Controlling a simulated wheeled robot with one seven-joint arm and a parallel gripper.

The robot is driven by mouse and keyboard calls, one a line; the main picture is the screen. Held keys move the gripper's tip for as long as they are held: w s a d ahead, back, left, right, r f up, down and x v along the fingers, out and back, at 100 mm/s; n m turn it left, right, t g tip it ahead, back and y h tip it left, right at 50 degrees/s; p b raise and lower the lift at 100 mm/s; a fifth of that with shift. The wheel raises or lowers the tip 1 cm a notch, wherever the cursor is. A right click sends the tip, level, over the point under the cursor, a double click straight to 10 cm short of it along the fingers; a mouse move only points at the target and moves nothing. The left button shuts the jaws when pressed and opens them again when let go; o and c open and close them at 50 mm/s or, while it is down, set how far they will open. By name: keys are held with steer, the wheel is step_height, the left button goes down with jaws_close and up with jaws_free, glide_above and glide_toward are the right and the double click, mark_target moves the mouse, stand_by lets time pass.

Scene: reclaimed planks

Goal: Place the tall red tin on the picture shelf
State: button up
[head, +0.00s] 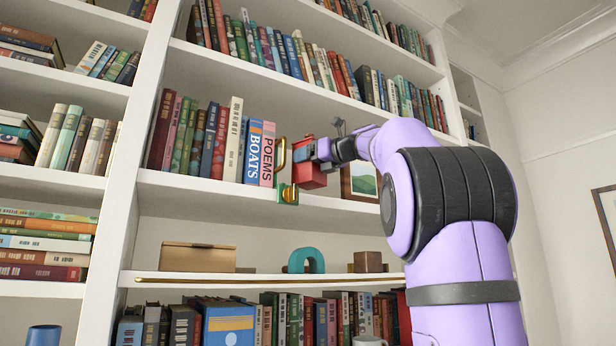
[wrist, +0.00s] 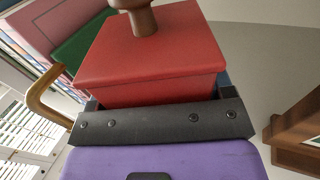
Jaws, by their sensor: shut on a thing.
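The red tin (head: 309,176) is in my gripper (head: 320,152), in front of or over the shelf with the framed picture. In the wrist view the red tin (wrist: 150,55) fills the upper middle, with a brown knob on top, and my gripper (wrist: 165,110) is shut on it. The picture shelf (head: 225,191) is a white board bearing books on the left and the small framed green picture (head: 364,183) on the right. The tin is between the books and the picture; I cannot tell whether its base touches the board.
A gold bookend (head: 282,154) with a green foot (head: 288,194) stands left of the tin, against the POEMS book (head: 268,155). The shelf below holds a wooden box (head: 198,257), a teal arch (head: 306,261) and a brown block (head: 367,262). A brass rail (head: 230,281) runs along its front.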

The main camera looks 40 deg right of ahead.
mark_target(309, 187)
steer(key=shift+w+d, duration=0.5)
steer(key=shift+w, duration=0.3)
steer(key=shift+f, duration=1.75)
steer(key=shift+f, duration=0.1)
steer(key=o, duration=1.4)
steer(key=shift+f, duration=0.1)
steer(key=shift+s, duration=0.1)
steer(key=s+d, duration=0.1)
steer(key=s, duration=1)
steer(key=shift+s+d, duration=0.35)
